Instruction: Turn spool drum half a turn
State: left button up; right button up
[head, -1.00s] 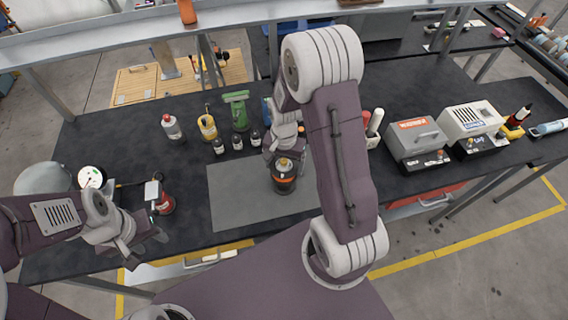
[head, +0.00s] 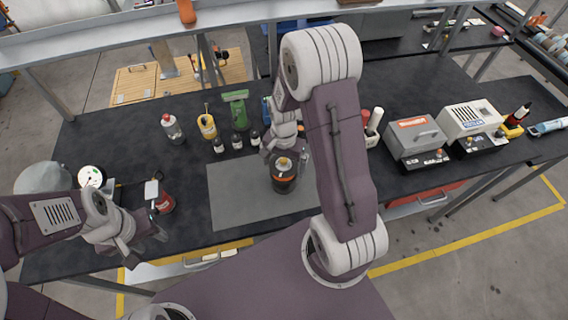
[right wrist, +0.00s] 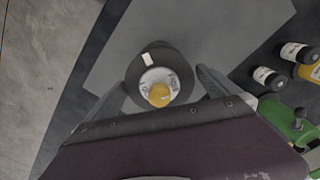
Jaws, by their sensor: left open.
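The spool drum (head: 284,183) stands upright on the grey mat. It is a dark cylinder with an orange band and a brass-coloured knob on top. In the right wrist view I look down on the drum (right wrist: 142,72), with a white mark on its dark rim and a pale hub under the yellow knob. My right gripper (right wrist: 160,77) has one finger on each side of the drum, close to its rim. I cannot tell whether the fingers touch it. My left gripper (head: 152,230) is open and empty near the bench's front left, away from the drum.
The grey mat (head: 230,200) is otherwise bare. Several bottles and a green tool (head: 236,108) stand behind it. Grey boxed devices (head: 415,138) stand at the right on the black bench.

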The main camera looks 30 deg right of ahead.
notch_tip(320, 180, up, 9)
jog(key=shift+b, duration=0.3)
dwell(0.4)
